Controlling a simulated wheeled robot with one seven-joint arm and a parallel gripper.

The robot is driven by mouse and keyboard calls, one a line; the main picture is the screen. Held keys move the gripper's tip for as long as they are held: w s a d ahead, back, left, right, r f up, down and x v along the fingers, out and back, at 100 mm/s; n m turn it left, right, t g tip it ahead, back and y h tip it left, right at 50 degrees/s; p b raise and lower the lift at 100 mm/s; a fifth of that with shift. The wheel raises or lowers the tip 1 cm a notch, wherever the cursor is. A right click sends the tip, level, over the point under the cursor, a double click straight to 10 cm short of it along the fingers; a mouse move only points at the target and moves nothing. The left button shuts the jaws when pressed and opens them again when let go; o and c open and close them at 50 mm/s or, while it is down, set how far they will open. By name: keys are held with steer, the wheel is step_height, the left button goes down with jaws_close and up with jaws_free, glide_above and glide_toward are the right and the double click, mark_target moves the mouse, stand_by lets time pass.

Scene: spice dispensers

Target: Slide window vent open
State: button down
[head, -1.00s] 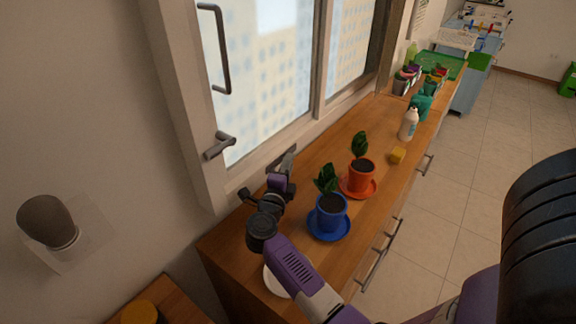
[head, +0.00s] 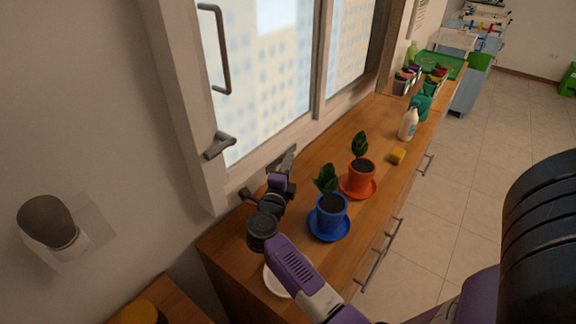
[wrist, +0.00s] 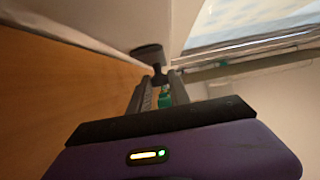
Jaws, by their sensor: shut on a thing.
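The window (head: 265,75) has tall panes in a pale frame above the wooden counter. A dark bar handle (head: 228,75) and a grey lever (head: 220,146) sit on its left side. My gripper (head: 287,160) is low at the window's bottom edge, above the counter. In the wrist view the gripper (wrist: 160,92) is shut on a small dark handle, whose head (wrist: 149,53) shows just beyond the fingertips against the pale frame. The fingers and arm hide most of the handle. I cannot tell how far the vent is open.
A blue pot (head: 329,213) and an orange pot (head: 358,178) with plants stand on the counter (head: 310,172) right of my arm. A white plate (head: 277,278) lies partly under it. A yellow sponge (head: 398,155) and white bottle (head: 408,124) stand farther back.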

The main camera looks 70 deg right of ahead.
steer(key=s+d+p, duration=0.1)
steer(key=d, duration=0.5)
steer(key=shift+s, duration=0.3)
steer(key=c, duration=1.2)
jaws_free()
steer(key=shift+d, duration=0.15)
steer(key=shift+c, duration=0.2)
steer(key=s+a, duration=0.1)
steer(key=a, duration=0.6)
steer(key=shift+a, duration=0.35)
steer(key=shift+s, duration=0.1)
